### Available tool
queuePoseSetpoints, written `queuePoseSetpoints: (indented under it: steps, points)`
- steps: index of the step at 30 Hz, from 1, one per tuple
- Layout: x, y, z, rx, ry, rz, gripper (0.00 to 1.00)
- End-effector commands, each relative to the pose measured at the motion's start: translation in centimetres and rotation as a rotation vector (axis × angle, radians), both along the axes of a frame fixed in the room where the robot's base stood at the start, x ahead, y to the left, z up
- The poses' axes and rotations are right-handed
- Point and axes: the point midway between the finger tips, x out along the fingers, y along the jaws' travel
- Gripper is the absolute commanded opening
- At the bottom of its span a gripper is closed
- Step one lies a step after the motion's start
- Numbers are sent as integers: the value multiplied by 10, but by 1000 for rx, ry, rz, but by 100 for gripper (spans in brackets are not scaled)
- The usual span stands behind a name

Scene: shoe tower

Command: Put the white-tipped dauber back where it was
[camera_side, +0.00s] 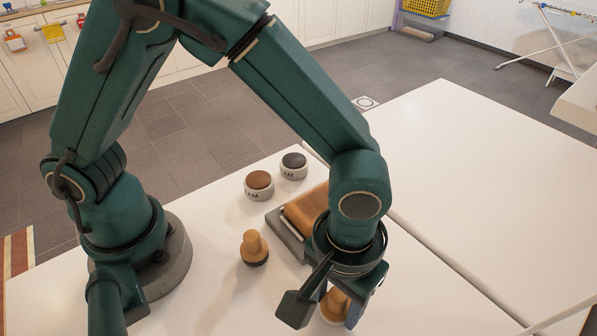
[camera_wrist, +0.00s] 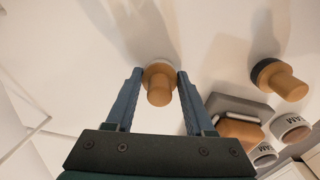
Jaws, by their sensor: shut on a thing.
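The white-tipped dauber (camera_side: 335,303) has a tan wooden knob, and its pale tip points down at the white table. In the wrist view the dauber (camera_wrist: 159,88) sits between the two blue fingers, with its white rim showing at the far side. My gripper (camera_wrist: 159,78) is shut on it. In the side view my gripper (camera_side: 338,305) is at the front of the table, partly hiding the dauber. It looks upright and low; I cannot tell whether its tip touches the table.
A dark-tipped dauber (camera_side: 254,249) stands to the left; it also shows in the wrist view (camera_wrist: 282,82). Behind are a brown-topped tin (camera_side: 259,186) and a black-topped tin (camera_side: 293,166). A grey block with a tan piece (camera_side: 305,210) lies behind my wrist. The right table is bare.

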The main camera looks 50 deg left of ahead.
Motion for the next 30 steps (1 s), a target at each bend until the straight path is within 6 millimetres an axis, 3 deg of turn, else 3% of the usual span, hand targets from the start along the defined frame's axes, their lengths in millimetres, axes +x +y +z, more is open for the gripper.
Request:
queuePoseSetpoints:
  steps: [6, 7, 9, 20, 25, 30]
  points:
    - [0, 0, -4, 1, 0, 0, 9]
    - [0, 0, -3, 0, 0, 0, 65]
    - [0, 0, -3, 0, 0, 0, 84]
    - [0, 0, 1, -1, -1, 0, 84]
    - [1, -1, 23, -4, -5, 0, 84]
    - [1, 0, 60, -5, -6, 0, 84]
